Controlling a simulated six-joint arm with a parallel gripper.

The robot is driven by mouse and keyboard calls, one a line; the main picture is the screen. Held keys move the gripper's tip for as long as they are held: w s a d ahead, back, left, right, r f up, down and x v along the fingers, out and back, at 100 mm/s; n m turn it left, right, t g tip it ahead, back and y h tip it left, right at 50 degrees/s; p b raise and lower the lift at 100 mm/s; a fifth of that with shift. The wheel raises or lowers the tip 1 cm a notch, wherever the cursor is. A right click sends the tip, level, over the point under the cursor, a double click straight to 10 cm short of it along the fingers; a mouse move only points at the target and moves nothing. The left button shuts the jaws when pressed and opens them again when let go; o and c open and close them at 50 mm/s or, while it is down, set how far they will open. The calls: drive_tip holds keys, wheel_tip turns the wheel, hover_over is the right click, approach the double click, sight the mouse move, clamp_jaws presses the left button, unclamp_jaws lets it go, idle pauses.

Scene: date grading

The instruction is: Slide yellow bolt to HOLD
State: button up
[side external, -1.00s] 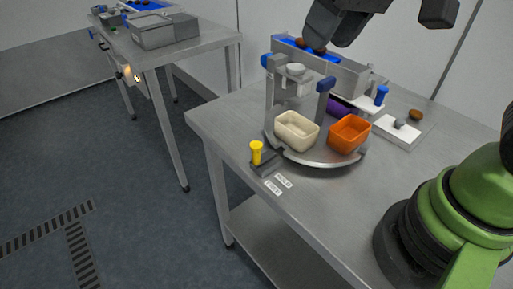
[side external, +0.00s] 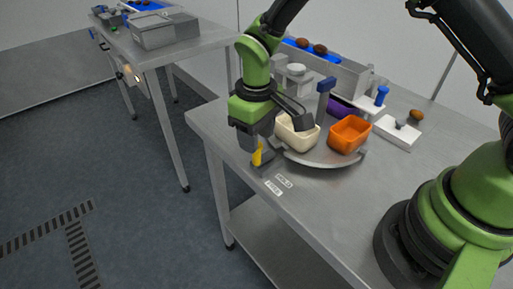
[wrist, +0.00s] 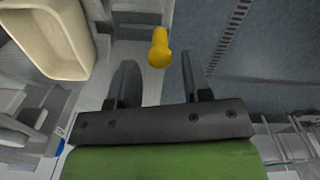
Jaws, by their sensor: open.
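The yellow bolt (side external: 257,157) stands on a small grey block at the table's front left corner, in front of the cream bin. Its upper part is partly hidden by my gripper (side external: 253,142) in the side view. In the wrist view my gripper (wrist: 158,62) is open, its two dark fingers apart. The yellow bolt (wrist: 159,48) shows in the gap between the fingers, near their tips; I cannot tell if either finger touches it. Two small white labels (side external: 284,181) lie on the table beside the bolt's block; their lettering is too small to read surely.
The cream bin (side external: 285,139) and orange bin (side external: 366,135) stand on a curved grey plate right of the bolt. Behind is a grey trough with a blue channel and brown dates (side external: 320,49). The table front is clear.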

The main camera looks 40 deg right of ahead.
sight(269, 155)
wheel_tip(269, 155, down, 4)
drive_tip(key=shift+f, duration=0.1)
clamp_jaws()
drive_tip(key=shift+d, duration=1.8)
unclamp_jaws()
wheel_tip(269, 155, up, 10)
